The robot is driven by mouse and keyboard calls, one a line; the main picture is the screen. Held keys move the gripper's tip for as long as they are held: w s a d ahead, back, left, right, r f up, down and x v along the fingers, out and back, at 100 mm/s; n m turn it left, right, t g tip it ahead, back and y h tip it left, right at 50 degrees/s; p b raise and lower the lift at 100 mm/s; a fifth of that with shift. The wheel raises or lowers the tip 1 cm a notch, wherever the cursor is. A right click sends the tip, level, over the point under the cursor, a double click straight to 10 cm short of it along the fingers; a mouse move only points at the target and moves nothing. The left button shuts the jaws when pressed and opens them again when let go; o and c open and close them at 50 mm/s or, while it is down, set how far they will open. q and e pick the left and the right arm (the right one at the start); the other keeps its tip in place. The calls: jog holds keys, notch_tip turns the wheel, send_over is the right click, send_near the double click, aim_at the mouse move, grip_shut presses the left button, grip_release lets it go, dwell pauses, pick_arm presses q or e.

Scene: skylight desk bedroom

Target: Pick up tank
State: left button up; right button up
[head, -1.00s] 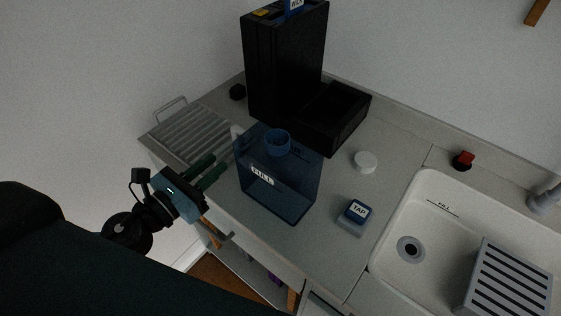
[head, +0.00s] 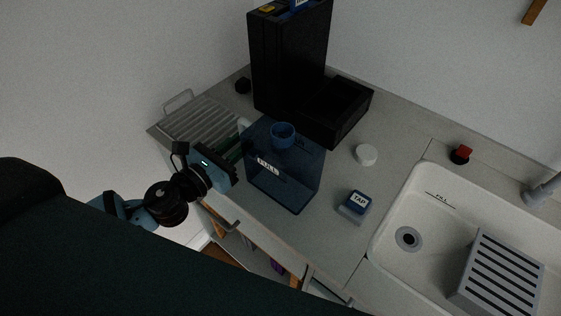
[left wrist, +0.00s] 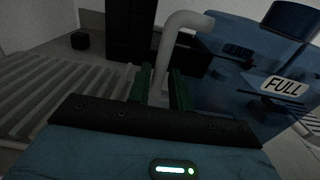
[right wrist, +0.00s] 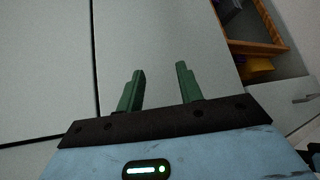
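The tank (head: 283,178) is a dark blue see-through box with a round blue cap and a FULL label, upright on the counter. Its pale bent handle (left wrist: 168,50) shows in the left wrist view on the tank's left side. My left gripper (left wrist: 160,85) is at this handle, which runs between its two green fingers. I cannot tell whether they press on it. In the head view my left gripper (head: 238,150) is close against the tank's left side, its fingertips partly hidden. My right gripper (right wrist: 158,90) is open and empty in front of pale panels.
A tall black machine (head: 285,60) with a low black tray (head: 345,110) stands behind the tank. A ribbed drainer (head: 195,120) is at left. A TAP-labelled box (head: 355,205), a white disc (head: 366,154) and a sink (head: 430,205) with a slotted grey block (head: 497,275) are to the right.

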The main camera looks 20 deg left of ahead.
pick_arm(q)
jog(key=shift+x, duration=1.05)
jog(key=shift+c, duration=0.3)
grip_shut()
jog(key=shift+r, duration=0.1)
